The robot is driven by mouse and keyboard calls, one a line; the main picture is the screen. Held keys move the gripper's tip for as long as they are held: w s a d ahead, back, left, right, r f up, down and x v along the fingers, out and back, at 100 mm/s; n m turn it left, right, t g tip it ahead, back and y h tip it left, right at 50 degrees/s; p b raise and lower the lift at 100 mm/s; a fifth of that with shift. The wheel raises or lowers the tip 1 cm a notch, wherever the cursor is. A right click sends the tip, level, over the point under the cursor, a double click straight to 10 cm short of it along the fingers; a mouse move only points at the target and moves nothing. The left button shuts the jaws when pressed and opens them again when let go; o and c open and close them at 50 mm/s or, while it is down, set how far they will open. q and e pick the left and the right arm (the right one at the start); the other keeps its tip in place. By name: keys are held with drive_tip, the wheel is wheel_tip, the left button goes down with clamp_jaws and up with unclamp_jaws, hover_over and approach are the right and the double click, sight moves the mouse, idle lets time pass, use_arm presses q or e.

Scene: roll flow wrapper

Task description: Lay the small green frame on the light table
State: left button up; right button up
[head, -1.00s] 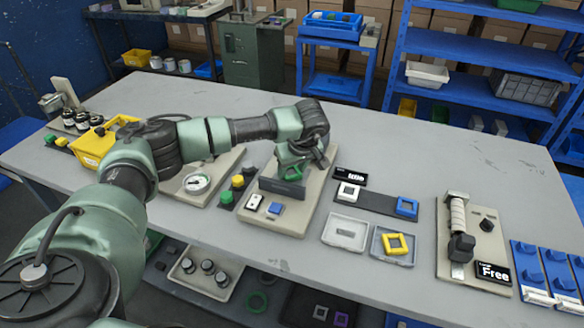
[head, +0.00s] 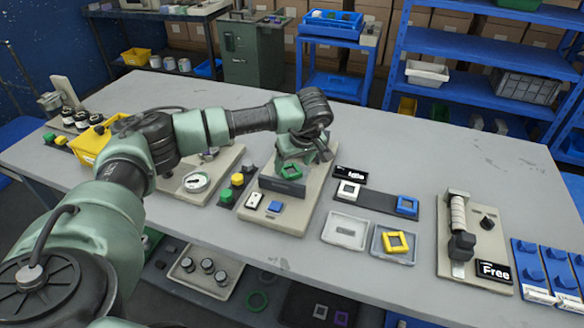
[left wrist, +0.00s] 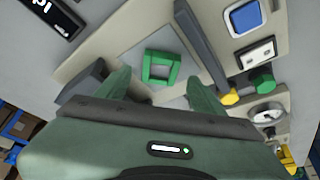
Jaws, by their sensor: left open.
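The small green frame (head: 291,171) lies on the plate of a beige station, behind an upright dark bar. In the left wrist view the green frame (left wrist: 161,68) lies on a light grey surface, just beyond and between the fingertips, with gaps at both sides. My left gripper (head: 297,160) is above it, open and empty; its fingers show in the left wrist view (left wrist: 160,79). I cannot tell for sure which surface is the light table; the frame's grey plate (left wrist: 128,57) is one light surface. My right gripper is not in view.
The station has a blue button (head: 274,208) and a white switch (head: 254,201) in front. To its right are an "Idle" sign (head: 351,173), a dark strip (head: 377,200) with white and blue frames, a white tray (head: 345,243) and a grey tray (head: 379,252) holding a yellow frame.

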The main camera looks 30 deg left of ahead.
use_arm(q)
drive_tip(key=b+v, duration=0.1)
drive_tip(key=v, duration=0.8)
drive_tip(key=shift+r, duration=0.2)
drive_tip(key=shift+s+d, duration=0.1)
